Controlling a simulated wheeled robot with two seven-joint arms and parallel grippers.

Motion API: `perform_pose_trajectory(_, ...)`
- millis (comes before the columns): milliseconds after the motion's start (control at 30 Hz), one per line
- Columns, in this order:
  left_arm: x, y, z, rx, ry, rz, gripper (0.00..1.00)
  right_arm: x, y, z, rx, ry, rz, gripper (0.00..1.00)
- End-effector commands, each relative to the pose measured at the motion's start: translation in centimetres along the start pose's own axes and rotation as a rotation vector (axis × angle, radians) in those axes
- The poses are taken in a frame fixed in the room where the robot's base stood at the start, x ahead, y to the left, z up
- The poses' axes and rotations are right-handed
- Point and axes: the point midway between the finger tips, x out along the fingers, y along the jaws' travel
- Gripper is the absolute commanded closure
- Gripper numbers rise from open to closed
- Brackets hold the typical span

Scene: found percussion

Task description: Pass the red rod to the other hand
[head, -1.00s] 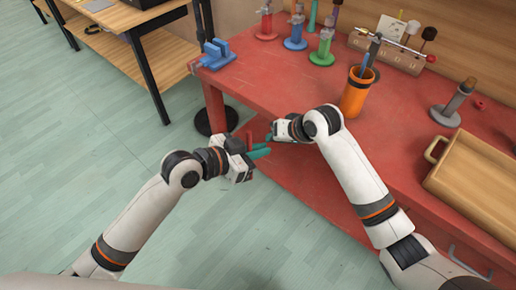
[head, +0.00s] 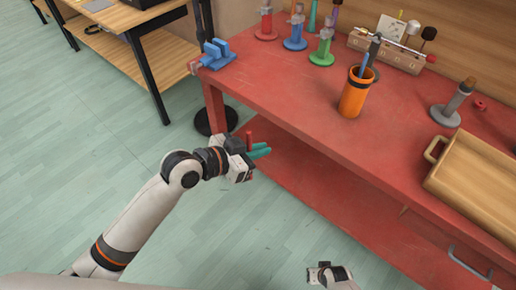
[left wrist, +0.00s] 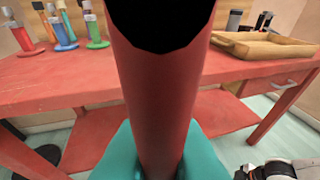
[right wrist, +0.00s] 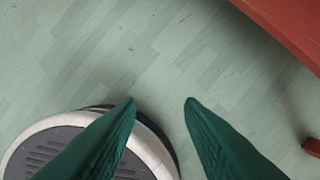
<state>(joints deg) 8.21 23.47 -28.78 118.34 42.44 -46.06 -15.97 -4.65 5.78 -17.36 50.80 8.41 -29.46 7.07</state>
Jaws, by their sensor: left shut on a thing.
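The red rod (head: 249,140) stands in the teal fingers of my left gripper (head: 260,150), in front of the workbench's near left corner. In the left wrist view the rod (left wrist: 165,95) fills the middle, upright and dark at its top, with teal fingers (left wrist: 162,150) on both sides of it. My right gripper is low at the bottom of the head view, where part of its wrist shows and its fingers do not. In the right wrist view its two fingers (right wrist: 160,102) are apart, with nothing between them and bare floor beyond.
The red workbench (head: 290,110) carries an orange cup (head: 354,95) with tools, a wooden tray (head: 480,165), a blue vise (head: 216,52) and several coloured stands at the back. A wooden table (head: 125,65) stands at far left. The floor between my arms is clear.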

Motion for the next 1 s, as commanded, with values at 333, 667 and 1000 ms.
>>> perform_pose_trajectory(333,0.0,0.0,0.0,0.000,0.000,0.000,1.00,0.9,-2.5,-17.7,-0.096,0.131,-0.051,0.66)
perform_pose_trajectory(667,0.0,0.0,0.0,0.000,0.000,0.000,1.00,0.1,-2.9,-23.7,-0.140,0.173,-0.056,0.66)
perform_pose_trajectory(1000,0.0,0.0,0.0,0.000,0.000,0.000,1.00,0.1,-2.9,-23.7,-0.140,0.174,-0.056,0.66)
